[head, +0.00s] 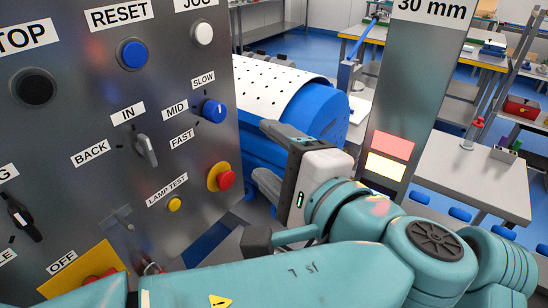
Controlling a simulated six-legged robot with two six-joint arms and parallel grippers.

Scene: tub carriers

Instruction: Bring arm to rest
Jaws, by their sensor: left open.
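My left arm crosses the bottom of the head view, and its teal links fold back at the right. My left gripper (264,152) points toward the metal control panel (95,165). Its two dark fingers are apart, with nothing visible between them. The fingertips are to the right of the panel's knobs and overlap the blue roller behind. I cannot tell the exact gap to the panel. My right gripper is not in view.
The panel carries a blue speed knob (214,110), a grey lever (146,150) and a red stop button (226,180). A blue roller (325,108) with a white perforated belt lies behind. A metal post (415,90) stands at the right, with tables beyond.

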